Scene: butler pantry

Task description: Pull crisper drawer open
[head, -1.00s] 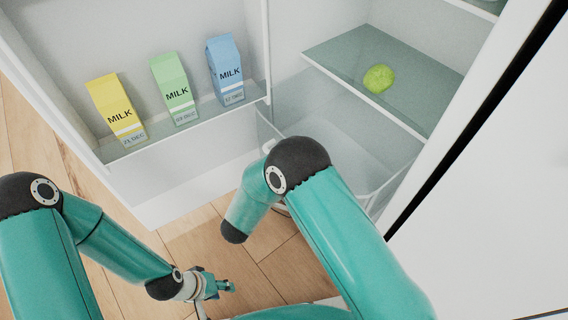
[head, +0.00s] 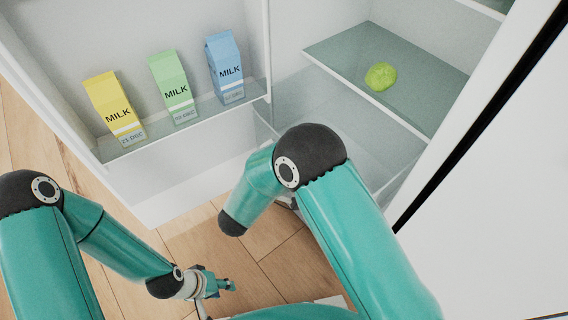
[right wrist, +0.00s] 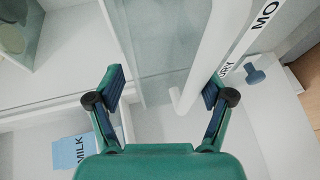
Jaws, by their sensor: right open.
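The clear crisper drawer (head: 372,167) sits low in the open fridge, below the glass shelf. My right arm hides much of it in the head view. In the right wrist view, my right gripper (right wrist: 165,92) is open, with its fingers spread wide. A white bar (right wrist: 215,50) with a curved end, which looks like the drawer's handle, reaches between the fingers, close to the right-hand one. I cannot tell whether they touch. The right gripper is hidden behind its arm in the head view. My left gripper (head: 222,285) is low over the floor, away from the drawer; its jaws are too small to read.
Yellow (head: 115,108), green (head: 174,87) and blue (head: 225,68) milk cartons stand on the fridge door's shelf. A green round item (head: 381,76) lies on the glass shelf (head: 425,95) above the drawer. Wooden floor (head: 265,262) shows below the fridge.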

